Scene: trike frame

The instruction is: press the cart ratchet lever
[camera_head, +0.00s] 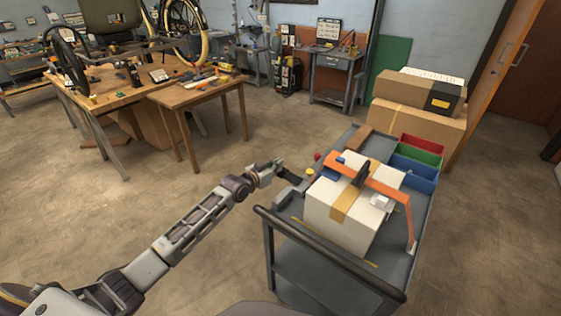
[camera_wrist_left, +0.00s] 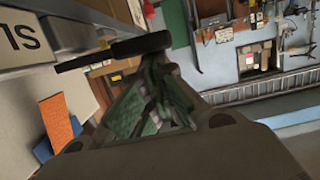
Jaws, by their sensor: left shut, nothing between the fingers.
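The ratchet (camera_head: 361,174) has a dark upright lever and sits on an orange strap (camera_head: 388,190) over a white box (camera_head: 345,212) on the grey cart (camera_head: 408,262). My left gripper (camera_head: 283,168) is shut and empty at the cart's left side, apart from the ratchet and left of the box. In the left wrist view, the gripper's linkage (camera_wrist_left: 150,105) fills the middle. A dark bar (camera_wrist_left: 115,50) crosses beyond it; I cannot tell whether it is the lever. My right gripper is out of view.
The cart's black handle (camera_head: 325,252) runs along its near side. Red, green and blue bins (camera_head: 413,172) stand at the cart's right. Cardboard boxes (camera_head: 415,120) are stacked behind. A wooden table (camera_head: 200,92) stands at the left, with open floor between it and the cart.

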